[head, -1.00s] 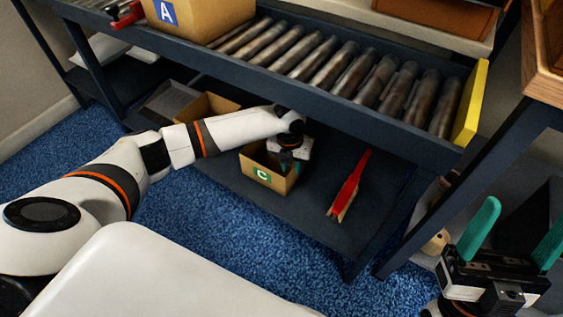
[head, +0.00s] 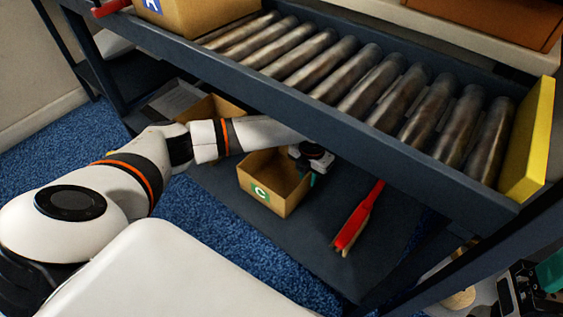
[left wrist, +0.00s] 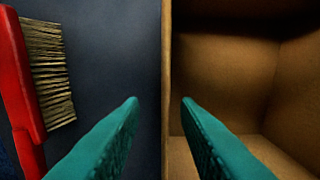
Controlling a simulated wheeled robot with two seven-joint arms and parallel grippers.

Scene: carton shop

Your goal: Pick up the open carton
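The open carton (head: 262,190) is brown with a green C label and stands on the lower shelf, its top open. My left gripper (head: 312,165) is at its right side wall in the head view, with its fingers mostly hidden there. In the left wrist view my left gripper (left wrist: 160,103) is open, and the carton wall (left wrist: 166,60) lies between its fingers: one finger outside, one on the inner side. I cannot see contact. My right gripper (head: 540,280) is at the lower right edge, partly cut off; its fingers stood wide apart a second ago.
A red brush (head: 355,222) lies right of the carton on the lower shelf (head: 300,235); it also shows in the left wrist view (left wrist: 20,85). Another open brown box (head: 208,108) stands behind my left arm. The roller conveyor (head: 335,70) runs above, with carton A (head: 200,15) on it.

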